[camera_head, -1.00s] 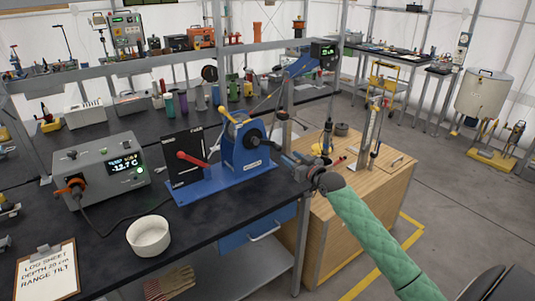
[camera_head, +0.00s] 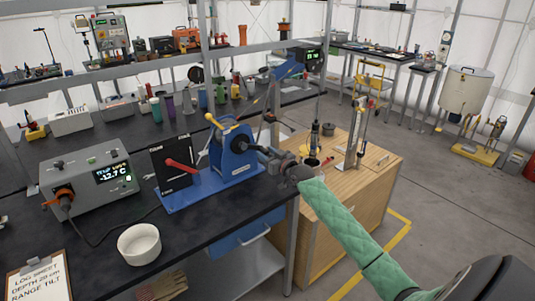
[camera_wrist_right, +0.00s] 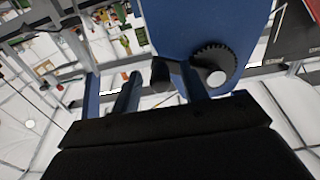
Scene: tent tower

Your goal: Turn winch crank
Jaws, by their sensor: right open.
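The blue winch (camera_head: 232,158) stands on a blue base plate on the dark bench in the head view. It has a yellow-tipped lever on top, a red-handled lever beside a black panel, and a black round hub (camera_head: 240,144) on its right side. My right gripper (camera_head: 268,155) is just right of the hub, at the winch's side. In the right wrist view, the open fingers (camera_wrist_right: 160,86) stand on either side of a short black knob (camera_wrist_right: 160,74), apparently the crank's grip. I cannot tell whether they touch it. The toothed black wheel (camera_wrist_right: 214,66) is beside the right finger.
A grey box with a display (camera_head: 88,178) and a white bowl (camera_head: 139,244) are on the bench left of the winch. A clipboard (camera_head: 38,280) lies at the front left. A wooden cabinet (camera_head: 345,200) stands right of the bench, under my right arm. Open floor lies further right.

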